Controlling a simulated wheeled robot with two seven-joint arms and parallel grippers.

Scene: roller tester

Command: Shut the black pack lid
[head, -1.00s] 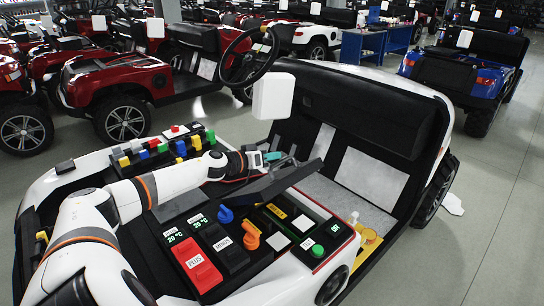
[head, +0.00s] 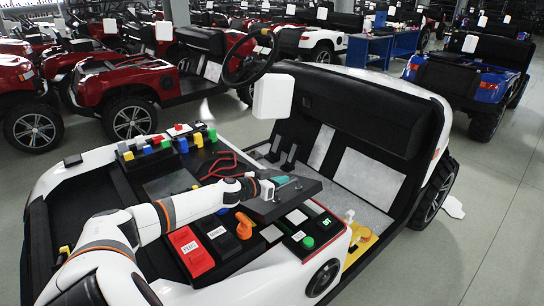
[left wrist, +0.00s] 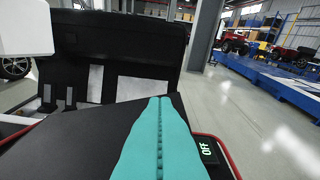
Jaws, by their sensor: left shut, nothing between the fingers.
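The black pack lid (head: 300,193) is a flat dark panel over the right part of the control deck in the head view. It lies low and looks nearly level; I cannot tell whether its edge meets the pack below. In the left wrist view the lid (left wrist: 75,140) is a broad black surface under the fingers. My left gripper (head: 281,181) is above the lid with its teal fingers together and empty. The fingers also show in the left wrist view (left wrist: 160,105). Contact with the lid is unclear. The right gripper is not in view.
Right of the lid are a green button (head: 308,242) and a display, which reads OFF in the left wrist view (left wrist: 207,150). An orange knob (head: 244,224) and a red PLUS switch (head: 191,250) lie in front. Red cables (head: 222,167) and coloured blocks (head: 182,146) sit behind my arm.

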